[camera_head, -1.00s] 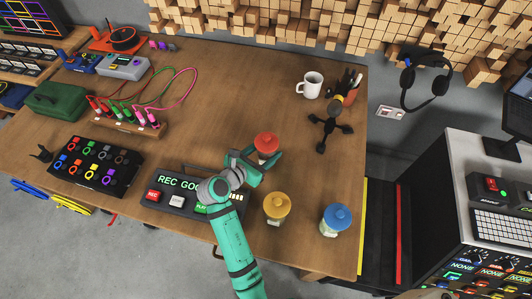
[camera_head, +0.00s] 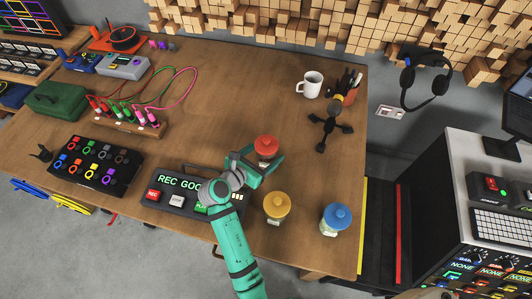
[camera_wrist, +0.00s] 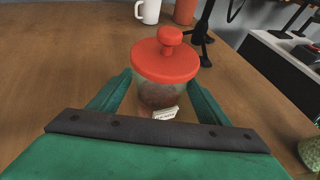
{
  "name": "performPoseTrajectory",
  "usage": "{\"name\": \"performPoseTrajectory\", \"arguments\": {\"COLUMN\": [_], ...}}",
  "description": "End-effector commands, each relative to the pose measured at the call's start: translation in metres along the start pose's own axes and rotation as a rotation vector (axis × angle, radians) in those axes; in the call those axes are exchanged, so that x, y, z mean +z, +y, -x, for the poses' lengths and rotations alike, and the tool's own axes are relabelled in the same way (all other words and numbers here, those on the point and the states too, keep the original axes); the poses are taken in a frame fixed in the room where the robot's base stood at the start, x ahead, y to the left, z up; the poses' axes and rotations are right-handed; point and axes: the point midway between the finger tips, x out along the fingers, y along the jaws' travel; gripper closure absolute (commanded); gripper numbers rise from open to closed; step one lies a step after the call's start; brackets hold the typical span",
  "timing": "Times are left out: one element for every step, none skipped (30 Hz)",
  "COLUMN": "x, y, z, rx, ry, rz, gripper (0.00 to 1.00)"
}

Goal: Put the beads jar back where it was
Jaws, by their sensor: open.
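Three lidded jars stand on the wooden table (camera_head: 215,125): one with a red lid (camera_head: 266,145), one with a yellow lid (camera_head: 277,206) and one with a blue lid (camera_head: 336,218). Their labels are too small to read, so I cannot tell which is the beads jar. My gripper (camera_head: 256,160) is open, low over the table at the red-lidded jar. In the wrist view the red-lidded jar (camera_wrist: 165,62) is upright, its clear body with dark contents between the two spread green fingers. A small white label shows near its base.
The REC console (camera_head: 178,198) lies left of my gripper. A white mug (camera_head: 310,84), a pen holder and a black tripod stand (camera_head: 325,128) are at the back right. The table between the cables (camera_head: 178,98) and the mug is clear.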

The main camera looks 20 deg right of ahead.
Motion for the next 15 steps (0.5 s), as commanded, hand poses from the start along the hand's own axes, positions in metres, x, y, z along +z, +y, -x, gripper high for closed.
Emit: {"name": "performPoseTrajectory", "arguments": {"x": [-0.001, -0.001, -0.001, -0.001, -0.001, -0.001, -0.001, -0.001, -0.001, -0.001, -0.001, -0.001, -0.001, -0.001, -0.001], "y": [0.001, 0.001, 0.001, 0.001, 0.001, 0.001, 0.001, 0.001, 0.001, 0.001, 0.001, 0.001, 0.001, 0.001, 0.001], "z": [0.005, 0.009, 0.015, 0.02, 0.025, 0.033, 0.04, 0.046, 0.054, 0.061, 0.067, 0.074, 0.08, 0.085, 0.092], "rx": [0.003, 0.003, 0.003, 0.004, 0.003, 0.003, 0.005, 0.005, 0.005, 0.004, 0.005, 0.004, 0.004, 0.004, 0.004], "ry": [0.0, 0.0, 0.0, -0.001, 0.0, 0.0, 0.0, 0.0, -0.001, -0.001, 0.0, 0.001, 0.0, 0.0, 0.0], "rz": [0.002, 0.002, 0.002, 0.002, 0.002, 0.002, 0.002, 0.002, 0.002, 0.002, 0.002, 0.002, 0.002, 0.003, 0.002], "gripper": [0.3, 0.3, 0.3, 0.3, 0.3, 0.3, 0.3, 0.3, 0.3, 0.3, 0.3, 0.3, 0.3, 0.3, 0.3]}}
